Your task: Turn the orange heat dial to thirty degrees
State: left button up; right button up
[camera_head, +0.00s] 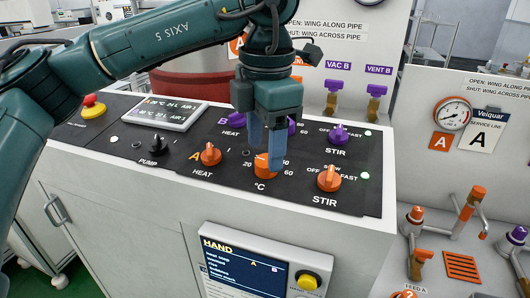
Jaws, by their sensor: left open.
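The orange heat dial (262,164) sits on the dark control panel above the °C mark, with scale numbers around it. My left gripper (266,158) points down over this dial. Its blue fingers are open, and the fingertips are at the dial and partly cover it. I cannot tell whether they touch it. The dial's pointer direction is hidden. An orange knob (210,154) marked HEAT is just to the left. My right gripper is not in view.
An orange STIR knob (329,178) is to the right and a purple STIR knob (339,135) behind it. A black PUMP knob (160,146), a small display (158,112) and a red stop button (93,107) are at left. A HAND pendant (260,268) is in front.

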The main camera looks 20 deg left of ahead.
aim_at(266, 165)
pick_arm(q)
jog(key=shift+w+f, duration=0.1)
jog(key=shift+f, duration=1.05)
jog(key=shift+c, duration=0.5)
jog(key=c, duration=0.9)
jog(key=shift+o, duration=0.2)
jog(key=shift+m, duration=0.3)
jog(key=m, duration=0.2)
jog(key=shift+m+b, duration=0.3)
jog(key=shift+m, duration=0.1)
jog(key=shift+m+t+y+b, duration=0.3)
jog(key=shift+m+y, duration=0.1)
jog(key=shift+m, duration=1.7)
